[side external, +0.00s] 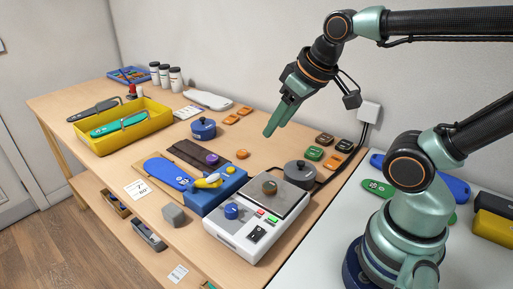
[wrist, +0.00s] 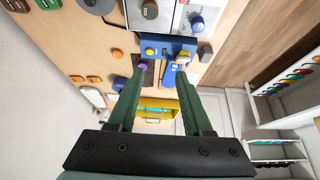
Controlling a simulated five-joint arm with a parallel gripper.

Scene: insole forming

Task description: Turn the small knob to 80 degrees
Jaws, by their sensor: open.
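The white heating unit (side external: 243,238) stands near the table's front edge. A small blue knob (side external: 232,211) sits on its control face, beside red and green buttons. The same knob shows at the top of the wrist view (wrist: 197,24). A brown round piece (side external: 270,187) rests on the unit's grey top plate. My gripper (side external: 270,132) is open and empty, high above the table behind the unit, well apart from the knob. In the wrist view its two green fingers (wrist: 161,78) stand spread. The knob's angle marks are too small to read.
A blue fixture (side external: 220,191) with a yellow clamp and a blue insole (side external: 167,173) stands left of the unit. A dark grey round pot (side external: 299,174) is behind it. A yellow bin (side external: 125,138) stands farther left. The air around my gripper is clear.

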